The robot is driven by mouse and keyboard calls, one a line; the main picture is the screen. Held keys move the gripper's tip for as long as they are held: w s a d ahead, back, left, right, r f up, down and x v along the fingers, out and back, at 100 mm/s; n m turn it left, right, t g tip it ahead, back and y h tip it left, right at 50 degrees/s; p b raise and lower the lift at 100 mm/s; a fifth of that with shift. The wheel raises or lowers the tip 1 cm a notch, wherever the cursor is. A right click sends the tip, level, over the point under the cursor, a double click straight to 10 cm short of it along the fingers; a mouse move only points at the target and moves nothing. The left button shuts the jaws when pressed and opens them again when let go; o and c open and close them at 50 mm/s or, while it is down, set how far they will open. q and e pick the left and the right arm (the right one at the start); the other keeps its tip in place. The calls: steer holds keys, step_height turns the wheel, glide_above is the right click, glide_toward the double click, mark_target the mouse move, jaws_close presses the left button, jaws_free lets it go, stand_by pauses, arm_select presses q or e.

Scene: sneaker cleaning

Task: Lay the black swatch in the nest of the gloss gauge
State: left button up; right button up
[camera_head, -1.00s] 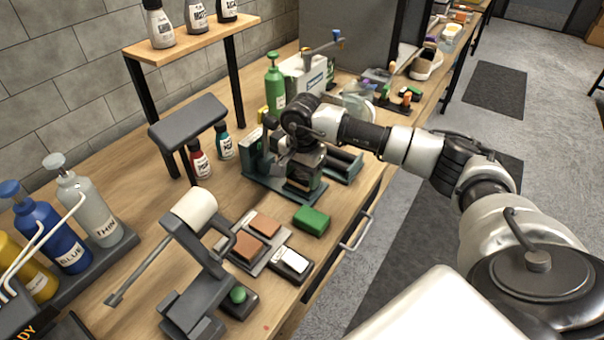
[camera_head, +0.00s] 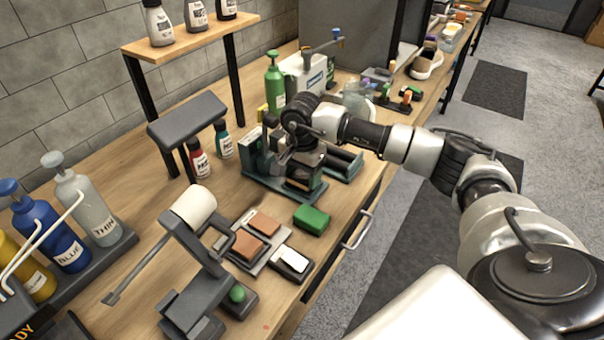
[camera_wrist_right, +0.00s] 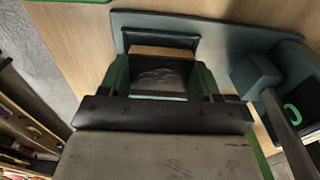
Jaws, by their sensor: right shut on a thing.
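The gloss gauge (camera_head: 257,178) is most likely the teal-grey device on the bench, in the middle of the head view. Its base also shows in the right wrist view (camera_wrist_right: 216,27). My right gripper (camera_head: 303,178) is low over the gauge's front part. In the wrist view its green-sided fingers (camera_wrist_right: 166,82) are shut on the black swatch (camera_wrist_right: 162,74), a dark, creased piece. A tan strip shows along the swatch's far side, beside a dark recess. I cannot tell whether the swatch touches the nest. My left gripper is not in view.
A tray (camera_head: 272,243) with brown swatches, a white-topped block (camera_head: 292,262) and a green block (camera_head: 312,219) lie in front. A lever device with a white roller (camera_head: 194,206) stands front left. Red and teal bottles (camera_head: 223,140) stand behind the gauge, near a grey-topped stand (camera_head: 187,118).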

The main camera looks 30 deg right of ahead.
mark_target(302, 176)
steer(key=shift+r, duration=0.1)
steer(key=o, duration=1)
steer(key=shift+c, duration=0.2)
steer(key=shift+r, duration=0.1)
step_height(302, 176, up, 11)
steer(key=shift+f+b, duration=0.2)
steer(key=shift+b, duration=0.25)
